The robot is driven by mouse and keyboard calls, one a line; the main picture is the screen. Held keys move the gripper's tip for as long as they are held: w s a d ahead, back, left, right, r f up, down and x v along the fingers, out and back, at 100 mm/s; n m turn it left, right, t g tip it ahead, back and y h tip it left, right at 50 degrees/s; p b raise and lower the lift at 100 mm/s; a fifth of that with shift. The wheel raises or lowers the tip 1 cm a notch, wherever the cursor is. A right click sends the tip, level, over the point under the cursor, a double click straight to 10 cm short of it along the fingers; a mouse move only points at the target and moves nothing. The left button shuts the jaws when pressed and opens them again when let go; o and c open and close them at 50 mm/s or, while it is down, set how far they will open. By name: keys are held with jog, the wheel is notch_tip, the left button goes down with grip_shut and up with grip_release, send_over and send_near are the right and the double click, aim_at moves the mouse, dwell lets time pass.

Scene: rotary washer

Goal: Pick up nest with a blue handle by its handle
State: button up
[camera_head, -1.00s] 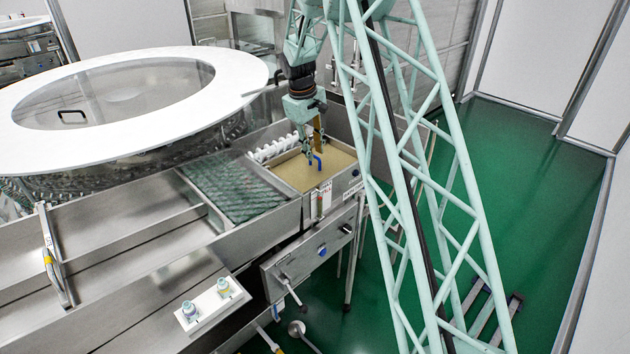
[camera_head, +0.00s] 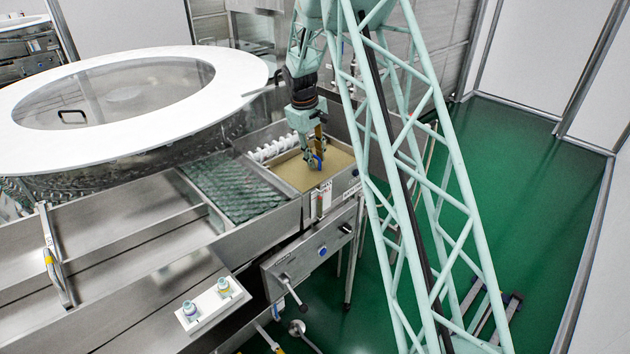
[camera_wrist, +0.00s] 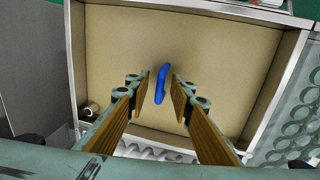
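The nest's blue handle (camera_wrist: 162,86) stands out over a flat tan surface (camera_wrist: 222,50) in the wrist view, likely the nest's face or the bottom of the metal bin (camera_wrist: 295,45). In the head view the blue handle (camera_head: 315,162) is partly covered by my gripper. My gripper (camera_wrist: 162,86) is open, with its two fingers on either side of the handle and a gap on each side. In the head view my gripper (camera_head: 313,163) points down over the tan surface.
A row of white coils (camera_head: 275,148) lies along the bin's left edge. Left of it is a tank with green mesh-like contents (camera_head: 230,188). The large round washer with a white rim (camera_head: 60,150) stands farther left. Metal bin walls surround the tan area closely.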

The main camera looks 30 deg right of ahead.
grip_shut()
jog(key=shift+r, duration=0.15)
jog(key=shift+r, duration=4.9)
